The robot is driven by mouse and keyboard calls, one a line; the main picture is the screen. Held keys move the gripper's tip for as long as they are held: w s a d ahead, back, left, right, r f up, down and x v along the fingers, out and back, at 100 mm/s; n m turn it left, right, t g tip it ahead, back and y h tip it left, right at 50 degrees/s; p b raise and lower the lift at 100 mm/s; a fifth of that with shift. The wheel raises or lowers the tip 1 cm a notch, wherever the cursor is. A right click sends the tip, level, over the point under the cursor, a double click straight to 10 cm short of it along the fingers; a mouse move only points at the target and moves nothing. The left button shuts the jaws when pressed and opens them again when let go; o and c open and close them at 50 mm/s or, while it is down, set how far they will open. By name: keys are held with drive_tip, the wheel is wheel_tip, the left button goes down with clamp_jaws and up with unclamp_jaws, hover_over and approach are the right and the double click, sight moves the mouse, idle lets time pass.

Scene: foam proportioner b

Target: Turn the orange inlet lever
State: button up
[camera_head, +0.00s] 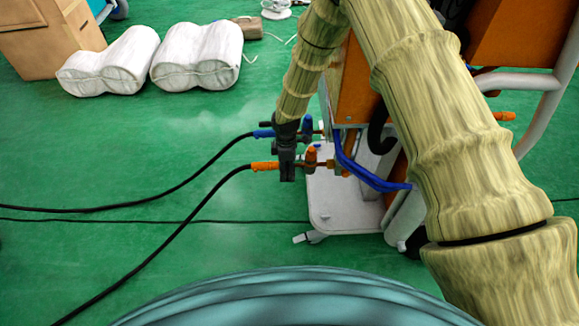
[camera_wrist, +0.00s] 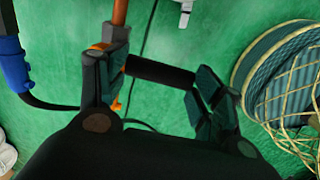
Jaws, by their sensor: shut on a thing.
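The orange inlet has an orange hose end (camera_head: 265,166) and an upright orange fitting (camera_head: 310,156) at the front of the machine. My gripper (camera_head: 287,168) points down beside this fitting and hides most of the lever in the head view. In the wrist view, the lever's black, rod-shaped grip (camera_wrist: 160,70) spans between the two fingers of my gripper (camera_wrist: 158,76), which are closed on it. Orange parts of the inlet (camera_wrist: 104,46) show by the left finger. The lever's exact angle cannot be told.
The blue inlet's fitting (camera_head: 307,124) and hose end (camera_head: 264,134) sit just behind. Blue hoses (camera_head: 365,176) loop at right above the cart's white base (camera_head: 345,205). Black hoses (camera_head: 150,272) run across the green floor. White rolls (camera_head: 110,62) lie far left.

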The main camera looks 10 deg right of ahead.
drive_tip(key=shift+w, duration=0.15)
drive_tip(key=o, duration=1.4)
drive_tip(key=shift+o, duration=0.2)
